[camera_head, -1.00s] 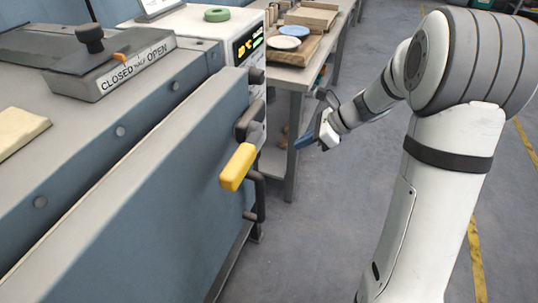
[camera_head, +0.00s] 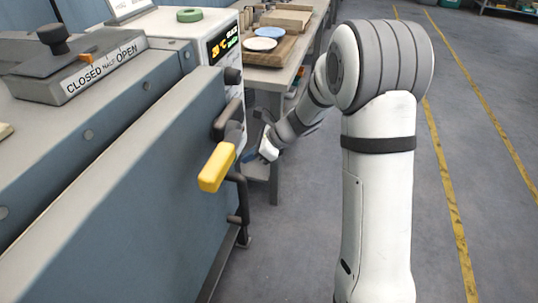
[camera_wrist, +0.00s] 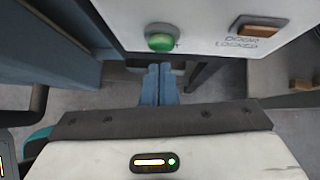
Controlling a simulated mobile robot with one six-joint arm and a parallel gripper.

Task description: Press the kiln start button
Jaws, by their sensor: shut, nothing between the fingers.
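A round green button (camera_wrist: 160,41) sits on the white control panel (camera_wrist: 205,15) in the wrist view. It is probably the start button; no label for it is readable. My gripper (camera_wrist: 158,72) is shut and empty, its blue fingers side by side just below the button in the picture. I cannot tell whether they touch the panel. In the head view my gripper (camera_head: 252,159) is beside the front end of the blue-grey kiln (camera_head: 120,190), behind the yellow handle (camera_head: 217,167). The button does not show clearly there.
An amber lamp marked DOOR LOCKED (camera_wrist: 262,30) is right of the button. A display (camera_head: 224,42) glows on the kiln's white box. A sliding lever with CLOSED and OPEN marks (camera_head: 60,42) is on top. A table (camera_head: 290,78) with plates stands behind; floor is clear at right.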

